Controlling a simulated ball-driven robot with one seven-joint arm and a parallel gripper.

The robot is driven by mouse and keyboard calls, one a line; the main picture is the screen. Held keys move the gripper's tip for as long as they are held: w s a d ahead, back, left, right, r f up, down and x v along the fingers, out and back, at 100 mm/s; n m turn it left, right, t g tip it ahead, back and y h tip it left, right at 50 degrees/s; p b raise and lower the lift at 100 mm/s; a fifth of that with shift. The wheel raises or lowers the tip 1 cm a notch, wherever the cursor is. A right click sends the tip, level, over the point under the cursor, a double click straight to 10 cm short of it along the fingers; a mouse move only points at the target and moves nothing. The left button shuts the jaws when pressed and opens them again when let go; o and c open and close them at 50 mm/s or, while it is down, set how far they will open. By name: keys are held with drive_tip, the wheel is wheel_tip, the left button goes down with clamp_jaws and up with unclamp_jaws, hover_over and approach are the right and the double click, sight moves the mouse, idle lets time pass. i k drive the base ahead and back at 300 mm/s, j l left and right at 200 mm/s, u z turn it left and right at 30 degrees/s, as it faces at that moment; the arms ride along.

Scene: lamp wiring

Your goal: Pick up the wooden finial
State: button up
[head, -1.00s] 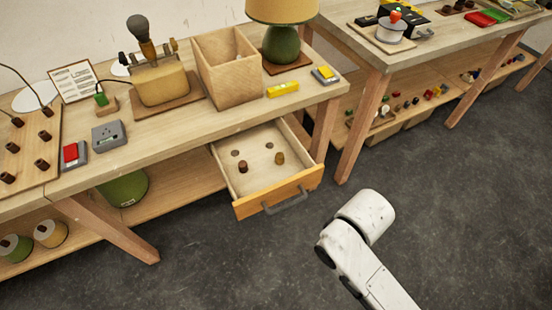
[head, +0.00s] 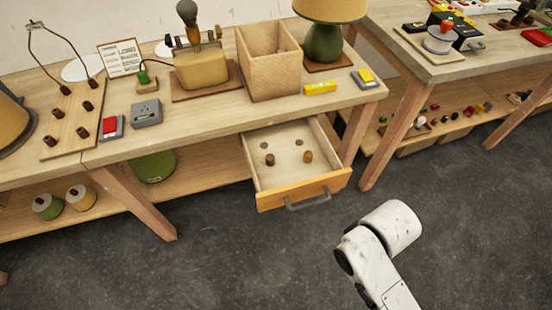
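The open drawer (head: 337,180) under the workbench holds two small upright pieces. One is dark reddish brown (head: 269,159) on the left, and the other is a lighter golden brown piece (head: 308,157) on the right. Either could be the wooden finial; they are too small to tell wood from metal. Two round dark spots lie behind them on the drawer floor. A white link of my arm shows at the lower right, in front of the drawer and to its right. My gripper is out of view.
The drawer's orange front with its grey handle (head: 308,200) juts out over the floor. On the bench above stand a wooden box (head: 273,75), a green lamp (head: 323,42) and a yellow block (head: 320,87). Bench legs (head: 140,203) flank the drawer. The dark floor (head: 250,260) in front is clear.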

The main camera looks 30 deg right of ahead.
sight(270, 158)
drive_tip(key=i+j+u, duration=0.25)
drive_tip(key=i, duration=0.25)
drive_tip(key=i+u, duration=0.25)
drive_tip(key=i, duration=0.25)
